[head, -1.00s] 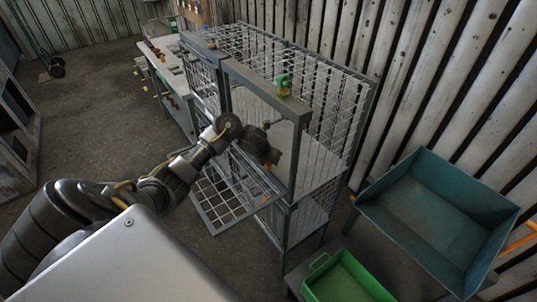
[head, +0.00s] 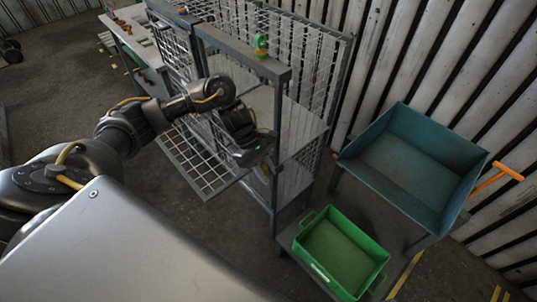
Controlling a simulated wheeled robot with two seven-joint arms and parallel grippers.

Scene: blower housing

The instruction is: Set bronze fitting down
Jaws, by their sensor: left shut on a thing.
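My left gripper (head: 258,152) is in front of the open side of the wire-mesh cage (head: 302,120), beside its front post. It is shut, pointing down and away from me. The bronze fitting between its fingers is mostly hidden by the gripper and too small to make out clearly. My right gripper is out of view.
A green tray (head: 316,217) sits low on a grey stand right of the cage. A teal open bin (head: 455,205) stands further right, with an orange handle (head: 497,178) beside it. The mesh door (head: 190,172) hangs open at lower left.

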